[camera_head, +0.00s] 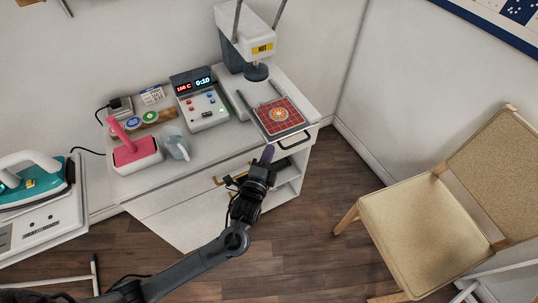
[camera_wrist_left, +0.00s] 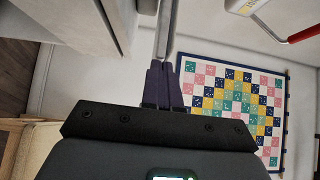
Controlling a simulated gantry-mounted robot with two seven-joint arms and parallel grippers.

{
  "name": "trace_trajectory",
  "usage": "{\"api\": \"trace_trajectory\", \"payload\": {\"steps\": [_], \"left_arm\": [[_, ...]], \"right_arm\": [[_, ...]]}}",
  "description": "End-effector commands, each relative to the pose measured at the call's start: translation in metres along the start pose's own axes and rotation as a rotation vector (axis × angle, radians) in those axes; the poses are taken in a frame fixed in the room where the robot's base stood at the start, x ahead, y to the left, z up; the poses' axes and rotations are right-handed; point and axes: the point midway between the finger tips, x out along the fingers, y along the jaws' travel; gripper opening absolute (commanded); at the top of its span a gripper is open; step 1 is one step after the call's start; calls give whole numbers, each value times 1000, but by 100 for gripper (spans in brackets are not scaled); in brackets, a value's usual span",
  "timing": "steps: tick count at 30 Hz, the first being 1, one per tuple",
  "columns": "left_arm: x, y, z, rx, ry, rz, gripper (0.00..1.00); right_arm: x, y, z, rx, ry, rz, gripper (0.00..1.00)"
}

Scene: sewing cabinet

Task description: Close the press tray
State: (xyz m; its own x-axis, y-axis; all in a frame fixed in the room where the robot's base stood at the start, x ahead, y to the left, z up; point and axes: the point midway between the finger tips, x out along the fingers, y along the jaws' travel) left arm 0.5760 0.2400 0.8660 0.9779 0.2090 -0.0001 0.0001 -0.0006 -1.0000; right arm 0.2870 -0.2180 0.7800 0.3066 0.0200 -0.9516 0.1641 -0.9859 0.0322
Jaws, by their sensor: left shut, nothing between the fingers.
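The press tray (camera_head: 295,128) is slid out toward the front of the cabinet top, in front of the press (camera_head: 243,38). A red gridded cloth with a round orange and white motif (camera_head: 279,114) lies on it. A dark loop handle (camera_head: 297,142) shows at its front edge. My left gripper (camera_head: 268,152) is just in front of and below the tray's front left corner, with its purple fingers shut and empty. In the left wrist view, the closed fingertips (camera_wrist_left: 165,68) are close to a grey bar (camera_wrist_left: 168,28); I cannot tell whether they touch it. My right gripper is not in view.
The white cabinet (camera_head: 160,210) has drawer handles and open shelves below the tray. A control box (camera_head: 201,100), a pink-handled tool (camera_head: 135,145) and a small grey item (camera_head: 176,145) stand left of the tray. A chair (camera_head: 424,225) is at the right, with floor between.

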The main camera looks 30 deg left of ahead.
Motion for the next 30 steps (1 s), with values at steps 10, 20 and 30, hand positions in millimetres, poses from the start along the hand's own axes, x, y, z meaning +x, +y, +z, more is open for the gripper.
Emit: {"api": "trace_trajectory", "payload": {"steps": [10,20,30], "left_arm": [[26,-4,26,8,-5,-1,0],[86,-1,86,4,-3,-2,0],[95,0,95,0,-1,0,0]], "right_arm": [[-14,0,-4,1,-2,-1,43],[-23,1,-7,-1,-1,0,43],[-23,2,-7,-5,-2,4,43]]}}
